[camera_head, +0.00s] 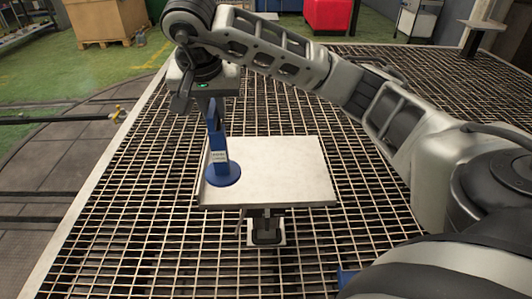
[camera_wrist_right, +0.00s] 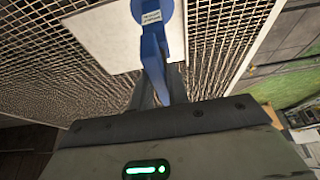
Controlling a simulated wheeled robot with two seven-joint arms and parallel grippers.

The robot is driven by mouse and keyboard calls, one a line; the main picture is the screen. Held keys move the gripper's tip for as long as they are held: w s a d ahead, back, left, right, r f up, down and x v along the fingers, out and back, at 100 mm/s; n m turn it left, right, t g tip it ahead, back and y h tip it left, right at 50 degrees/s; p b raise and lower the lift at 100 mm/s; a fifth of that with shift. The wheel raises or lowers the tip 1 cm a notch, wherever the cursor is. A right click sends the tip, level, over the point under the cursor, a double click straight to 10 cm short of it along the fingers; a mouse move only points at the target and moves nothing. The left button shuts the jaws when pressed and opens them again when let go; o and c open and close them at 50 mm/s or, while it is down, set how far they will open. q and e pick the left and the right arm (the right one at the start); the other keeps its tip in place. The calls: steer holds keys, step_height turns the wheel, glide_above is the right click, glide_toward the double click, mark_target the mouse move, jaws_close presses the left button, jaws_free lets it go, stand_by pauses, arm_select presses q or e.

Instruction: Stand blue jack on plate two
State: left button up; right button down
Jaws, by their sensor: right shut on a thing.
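The blue jack (camera_head: 219,160) is upright with its round base over the left part of a pale square plate (camera_head: 290,170) in the head view. I cannot tell whether the base touches the plate. My right gripper (camera_head: 212,102) is above it and shut on the jack's narrow upper part. In the right wrist view the jack (camera_wrist_right: 153,45) runs from between the fingers of my right gripper (camera_wrist_right: 160,88) to its round base, with the plate (camera_wrist_right: 105,35) beyond. The plate bears no readable number. My left gripper is not in view.
The plate stands on a support (camera_head: 266,230) above a wide metal grating (camera_head: 110,235). A blue piece (camera_head: 346,277) shows low in the head view, partly hidden by my arm. A cardboard box (camera_head: 108,20) and a red block (camera_head: 328,14) are at the back.

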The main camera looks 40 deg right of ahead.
steer(key=d+f, duration=1.2)
steer(key=d, duration=0.2)
steer(key=shift+w+f, duration=0.15)
steer(key=shift+f, duration=0.25)
steer(key=c, duration=1.4)
jaws_free()
steer(key=shift+f, duration=0.1)
steer(key=shift+o, duration=0.2)
